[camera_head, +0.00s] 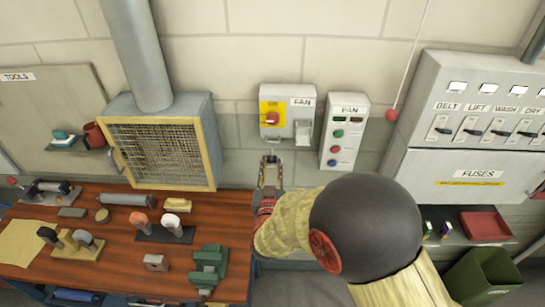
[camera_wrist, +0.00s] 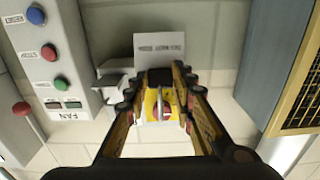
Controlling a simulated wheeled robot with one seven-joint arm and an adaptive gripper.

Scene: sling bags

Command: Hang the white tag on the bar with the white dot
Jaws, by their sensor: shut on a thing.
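My gripper (camera_head: 269,165) is in front of the wall, below the grey fan switch box (camera_head: 289,112). In the wrist view, which is turned upside down, my gripper (camera_wrist: 158,85) is shut on a dark piece between its fingertips. A pale tag (camera_wrist: 160,47) with small upside-down print adjoins this dark piece. The tag cannot be made out in the head view. The yellow plate with a red switch (camera_wrist: 164,105) shows between the fingers. A pale bracket (camera_head: 303,130) juts from the box's lower right; it also shows in the wrist view (camera_wrist: 114,82). I cannot make out a bar with a white dot.
A fan button panel (camera_head: 344,131) is right of the switch box. A mesh-fronted cabinet (camera_head: 157,150) is at left, above a wooden bench (camera_head: 125,263) with several tools. A fuse cabinet (camera_head: 455,177) and a red pull-cord knob (camera_head: 391,115) are at right.

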